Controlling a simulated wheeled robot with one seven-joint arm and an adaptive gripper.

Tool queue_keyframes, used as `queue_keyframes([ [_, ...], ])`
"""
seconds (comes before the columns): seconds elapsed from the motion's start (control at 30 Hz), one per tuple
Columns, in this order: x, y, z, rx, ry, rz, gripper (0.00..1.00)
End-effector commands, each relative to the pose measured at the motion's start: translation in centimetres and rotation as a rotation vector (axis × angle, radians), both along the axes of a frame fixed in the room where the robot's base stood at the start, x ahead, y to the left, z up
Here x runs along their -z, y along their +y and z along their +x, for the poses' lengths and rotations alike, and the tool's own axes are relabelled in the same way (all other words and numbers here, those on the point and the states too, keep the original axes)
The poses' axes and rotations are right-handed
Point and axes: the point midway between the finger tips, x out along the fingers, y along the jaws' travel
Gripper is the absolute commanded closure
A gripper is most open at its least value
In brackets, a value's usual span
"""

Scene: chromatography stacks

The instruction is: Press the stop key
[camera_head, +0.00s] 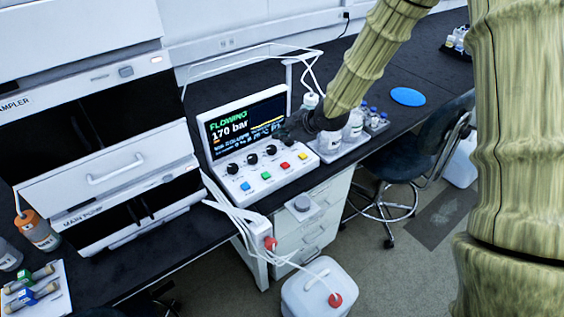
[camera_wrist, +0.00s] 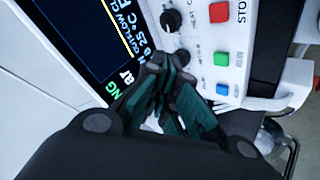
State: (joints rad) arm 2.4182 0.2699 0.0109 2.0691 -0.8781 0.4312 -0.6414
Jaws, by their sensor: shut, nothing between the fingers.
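The stop key is the red key (camera_head: 284,165) on the sloped front of a white control unit (camera_head: 232,198). It shows in the wrist view as a red square (camera_wrist: 219,12) at the top, beside a cut-off label reading "STO". My gripper (camera_head: 287,132) is shut and empty, near the right part of the unit's screen and behind the key row. In the wrist view, its dark green fingers (camera_wrist: 165,72) lie left of and below the red key, over the knob area, apart from the key. Whether the tips touch the panel cannot be told.
The green key (camera_head: 266,175) and blue key (camera_head: 245,186) are left of the red one, the yellow key (camera_head: 302,156) right. Black knobs (camera_head: 252,158) line the panel under the screen (camera_head: 240,125), which reads "FLOWING 170 bar". Bottles (camera_head: 354,124) stand to the right.

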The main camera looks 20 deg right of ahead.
Motion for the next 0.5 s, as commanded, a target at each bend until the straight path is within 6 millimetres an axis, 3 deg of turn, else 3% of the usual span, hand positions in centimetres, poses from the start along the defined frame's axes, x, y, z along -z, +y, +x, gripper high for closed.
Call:
queue_keyframes([
  [0.5,3.9,0.1,1.2,0.000,0.015,0.002,1.00],
])
